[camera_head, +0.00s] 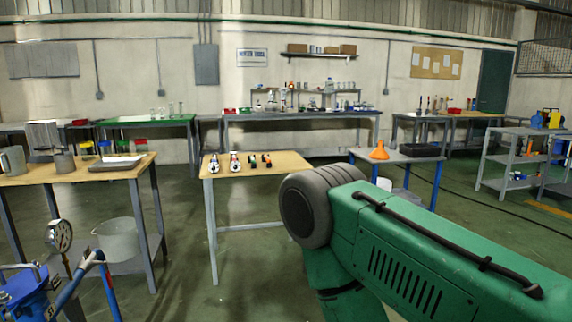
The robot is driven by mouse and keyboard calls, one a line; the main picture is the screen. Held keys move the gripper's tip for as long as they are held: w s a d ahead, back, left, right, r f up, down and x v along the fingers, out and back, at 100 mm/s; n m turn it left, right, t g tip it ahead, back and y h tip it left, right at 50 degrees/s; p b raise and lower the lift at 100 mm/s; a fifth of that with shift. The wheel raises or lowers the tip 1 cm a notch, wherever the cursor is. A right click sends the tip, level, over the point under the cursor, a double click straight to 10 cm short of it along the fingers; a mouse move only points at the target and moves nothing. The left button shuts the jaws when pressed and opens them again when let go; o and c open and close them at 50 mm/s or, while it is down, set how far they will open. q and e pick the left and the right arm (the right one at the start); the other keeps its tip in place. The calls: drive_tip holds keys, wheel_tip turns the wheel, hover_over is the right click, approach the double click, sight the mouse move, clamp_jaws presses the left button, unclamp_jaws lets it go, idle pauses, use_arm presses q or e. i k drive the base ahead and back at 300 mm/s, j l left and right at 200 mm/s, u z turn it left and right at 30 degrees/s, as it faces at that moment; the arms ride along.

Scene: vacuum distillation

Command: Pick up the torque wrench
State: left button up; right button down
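A small wooden-topped table (285,165) stands in the middle. Several small tools lie on its left half: two pale ones with red parts, a left one (213,164) and a right one (235,162), and two dark ones with orange or red parts, a left one (252,161) and a right one (267,160). They are too small to tell which is the torque wrench. No fingertips of my left or right gripper show. A large green arm part of mine fills the lower right and hides the floor behind it.
A bench (70,180) with metal jugs and a tray stands left. A blue device with a gauge (59,236) is at bottom left. A blue-legged table (405,157) carries an orange funnel (379,151). Grey shelves (515,160) stand right. Floor left of the middle table is free.

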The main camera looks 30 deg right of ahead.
sight(214, 161)
drive_tip(key=z, duration=0.55)
drive_tip(key=u, duration=0.35)
drive_tip(key=i+l+u, duration=0.9)
drive_tip(key=k+j, duration=0.05)
drive_tip(key=k, duration=0.05)
